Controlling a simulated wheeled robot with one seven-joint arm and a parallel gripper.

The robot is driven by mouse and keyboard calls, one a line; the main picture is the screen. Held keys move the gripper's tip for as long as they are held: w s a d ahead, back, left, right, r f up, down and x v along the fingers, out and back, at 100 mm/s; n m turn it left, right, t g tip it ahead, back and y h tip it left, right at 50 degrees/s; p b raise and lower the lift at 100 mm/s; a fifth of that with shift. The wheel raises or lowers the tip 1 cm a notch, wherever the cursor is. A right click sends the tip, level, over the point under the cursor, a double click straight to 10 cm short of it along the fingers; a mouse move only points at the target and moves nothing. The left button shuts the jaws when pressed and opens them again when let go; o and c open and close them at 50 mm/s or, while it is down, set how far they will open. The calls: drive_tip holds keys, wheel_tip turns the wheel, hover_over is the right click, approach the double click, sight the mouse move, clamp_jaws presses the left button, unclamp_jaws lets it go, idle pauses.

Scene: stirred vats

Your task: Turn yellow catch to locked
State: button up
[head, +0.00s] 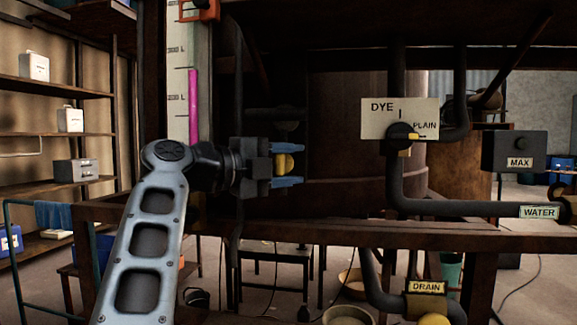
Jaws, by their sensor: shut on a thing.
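The yellow catch (283,164) shows as a small yellow piece between the blue fingers of my gripper (289,165), in the middle of the head view. My gripper is shut on it, one finger above and one below. The catch sits in front of the dark vat. Its mount and any locked marking are hidden or too dark to read, so I cannot tell how far it is turned.
A DYE/PLAIN selector plate (377,106) with a black knob is right of my gripper. A MAX box (514,151), WATER pipe (480,210) and DRAIN valve (425,300) are further right. A rusty beam (350,236) runs below. A level gauge (184,90) stands behind my arm.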

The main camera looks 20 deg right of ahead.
drive_tip(key=shift+f, duration=0.15)
drive_tip(key=o, duration=1)
drive_tip(key=shift+c, duration=0.2)
